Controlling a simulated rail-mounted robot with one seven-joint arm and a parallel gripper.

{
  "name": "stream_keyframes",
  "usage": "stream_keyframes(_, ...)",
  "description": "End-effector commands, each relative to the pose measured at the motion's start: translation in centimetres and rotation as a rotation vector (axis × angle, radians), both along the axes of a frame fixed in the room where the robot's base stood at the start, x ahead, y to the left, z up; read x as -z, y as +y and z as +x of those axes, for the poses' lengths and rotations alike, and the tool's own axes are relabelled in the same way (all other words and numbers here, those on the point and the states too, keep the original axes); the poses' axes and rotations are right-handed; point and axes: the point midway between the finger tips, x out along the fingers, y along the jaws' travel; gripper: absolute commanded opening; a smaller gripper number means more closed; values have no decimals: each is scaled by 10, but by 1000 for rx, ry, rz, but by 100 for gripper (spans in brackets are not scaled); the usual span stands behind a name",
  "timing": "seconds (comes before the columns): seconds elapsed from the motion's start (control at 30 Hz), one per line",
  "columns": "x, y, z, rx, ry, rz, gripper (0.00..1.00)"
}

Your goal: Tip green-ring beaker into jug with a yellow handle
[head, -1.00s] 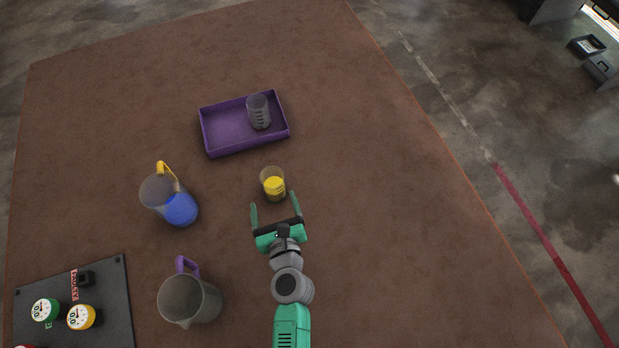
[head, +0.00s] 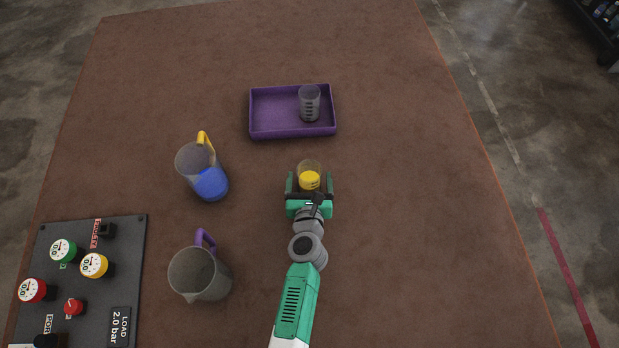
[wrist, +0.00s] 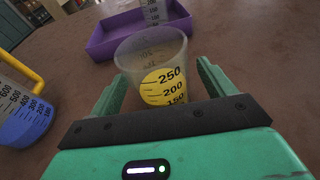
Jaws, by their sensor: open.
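A clear beaker (head: 309,176) with yellow liquid stands on the brown surface; it also shows in the wrist view (wrist: 155,72), with black volume marks. My gripper (head: 310,181) is open, with one finger on each side of this beaker. I cannot tell whether the fingers touch it. A second clear beaker (head: 309,104) with dark marks stands in the purple tray (head: 270,130). I see no green ring on either beaker. The jug with a yellow handle (head: 203,171) stands upright to the left and holds blue liquid; part of it shows in the wrist view (wrist: 22,112).
A grey jug with a purple handle (head: 200,275) stands at the front left. A dark panel with gauges and knobs (head: 130,250) lies at the lower left. The surface right of my arm is clear. The floor lies beyond the brown surface's edges.

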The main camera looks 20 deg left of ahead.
Motion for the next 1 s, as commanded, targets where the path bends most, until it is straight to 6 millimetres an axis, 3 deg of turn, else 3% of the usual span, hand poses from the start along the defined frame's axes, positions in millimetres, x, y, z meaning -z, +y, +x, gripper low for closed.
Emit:
stream_keyframes(0.6, 2, 3, 7, 0, 0, 0, 82)
stream_keyframes(1.0, 2, 3, 7, 0, 0, 0, 3)
